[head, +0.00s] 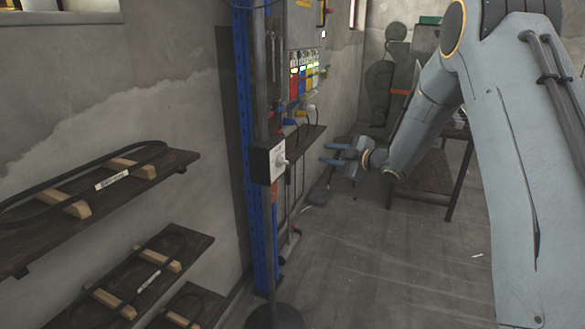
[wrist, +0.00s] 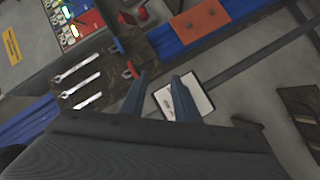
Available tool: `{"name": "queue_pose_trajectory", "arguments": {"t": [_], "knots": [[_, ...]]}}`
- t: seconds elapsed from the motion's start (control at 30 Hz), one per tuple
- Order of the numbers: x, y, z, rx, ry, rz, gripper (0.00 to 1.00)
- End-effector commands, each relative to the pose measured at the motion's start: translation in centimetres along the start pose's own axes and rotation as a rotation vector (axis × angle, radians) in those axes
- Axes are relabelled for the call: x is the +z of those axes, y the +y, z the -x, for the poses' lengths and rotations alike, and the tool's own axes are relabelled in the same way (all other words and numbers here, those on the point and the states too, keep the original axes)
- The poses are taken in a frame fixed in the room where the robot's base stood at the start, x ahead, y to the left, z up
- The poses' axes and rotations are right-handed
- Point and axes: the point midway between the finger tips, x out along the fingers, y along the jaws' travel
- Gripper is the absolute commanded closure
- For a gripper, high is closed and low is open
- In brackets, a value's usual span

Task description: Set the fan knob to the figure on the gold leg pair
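The fan knob (head: 280,160) appears to be the small pale knob on the light face of a dark box (head: 259,163) on a post. Its figures are too small to read. In the wrist view the white face (wrist: 196,92) shows behind the right finger, which hides part of it. My gripper (head: 326,154) is to the right of the box in the head view, fingers pointing at it, apart from the knob. The fingers also show in the wrist view (wrist: 165,76), spread with nothing held between them. I cannot make out a gold leg pair.
Wall shelves (head: 150,172) with belts on wooden blocks are at left. A blue upright (head: 245,120) stands behind the post. A narrow ledge (head: 300,140) and a panel with coloured parts (head: 305,80) are behind the box. A table (head: 430,175) is at right; open floor lies between.

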Motion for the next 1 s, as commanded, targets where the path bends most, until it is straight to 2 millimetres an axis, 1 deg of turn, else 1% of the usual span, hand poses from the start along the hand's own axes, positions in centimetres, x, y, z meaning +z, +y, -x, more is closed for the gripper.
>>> {"name": "queue_pose_trajectory", "arguments": {"t": [0.03,0.1,0.2,0.33,0.43,0.53,0.8,1.0], "knots": [[0.0,-1.0,-1.2,-0.01,0.093,0.058,0.72],[-0.8,-2.2,-1.9,-0.022,0.226,0.136,0.72],[-1.8,-3.9,-2.1,-0.038,0.38,0.215,0.72],[-2.5,-5.5,-1.8,-0.052,0.505,0.27,0.72],[-2.8,-6.1,-1.7,-0.056,0.548,0.287,0.72],[-3.4,-6.3,-2.3,-0.057,0.559,0.291,0.72],[-5.5,-6.8,-5.7,-0.057,0.557,0.289,0.72],[-6.5,-7.1,-7.6,-0.057,0.555,0.289,0.72]]}}
